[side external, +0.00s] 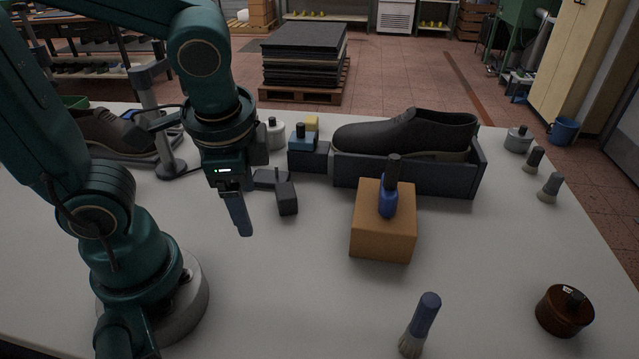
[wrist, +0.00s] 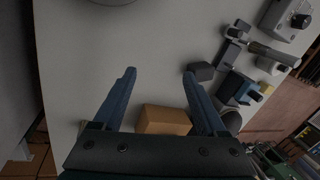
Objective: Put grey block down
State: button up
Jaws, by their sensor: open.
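The dark grey block (side external: 287,198) appears to stand on the pale table (side external: 215,275), just right of my gripper in the side view. In the wrist view the grey block (wrist: 202,71) lies just beyond the tip of the right-hand finger, outside the gap between the fingers. My gripper (side external: 242,228) points down, with one blue-grey finger plainly visible in the side view. In the wrist view my gripper (wrist: 160,73) is open, its two fingers wide apart with nothing between their tips. Whether a finger touches the block is unclear.
A flat dark piece (side external: 265,178) lies behind the block. An orange-brown box (side external: 382,234) with a blue bottle (side external: 388,198) stands to the right. A dark shoe (side external: 405,137) sits in a grey tray (side external: 407,176) behind.

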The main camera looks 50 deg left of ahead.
jog(key=shift+w+d+r+n+t+h, duration=0.1)
jog(key=shift+d+r+n+t+h, duration=0.1)
jog(key=shift+r+n+t+h, duration=0.6)
jog(key=shift+w+d+r+n+t+h, duration=0.1)
jog(key=shift+d+r+n+t, duration=0.3)
jog(key=shift+n, duration=0.85)
jog(key=shift+w+d+r+n+t+h, duration=0.1)
jog(key=shift+r+n+t+h, duration=0.3)
jog(key=shift+r+n+t, duration=0.5)
jog(key=shift+f, duration=0.2)
